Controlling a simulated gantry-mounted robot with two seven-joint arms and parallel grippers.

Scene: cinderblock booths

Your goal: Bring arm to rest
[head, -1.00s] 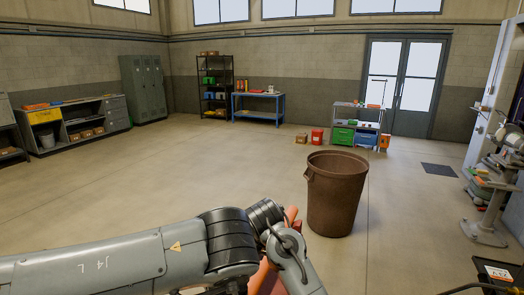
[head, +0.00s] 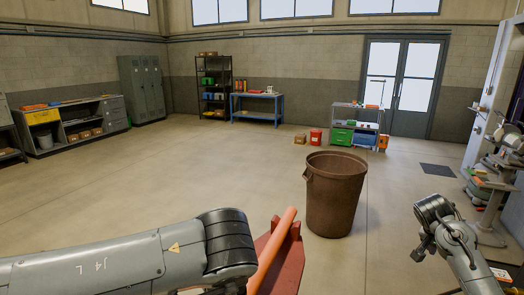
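My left arm (head: 130,262) comes in from the left along the bottom edge, ending in a dark ribbed joint (head: 230,242). Its gripper does not show. My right arm (head: 460,245) stands at the lower right, with a dark joint at its top and a grey link running down out of the picture. Its gripper does not show either. A red piece with an orange bar (head: 275,252) sticks up just right of the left arm's joint. Its lower part is cut off, and I cannot tell what holds it.
A brown bin (head: 336,195) stands on the floor between the red piece and my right arm. A cart (head: 355,128) with green and blue boxes, a blue table (head: 258,105) and grey lockers (head: 142,88) stand along the walls. The middle floor is clear.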

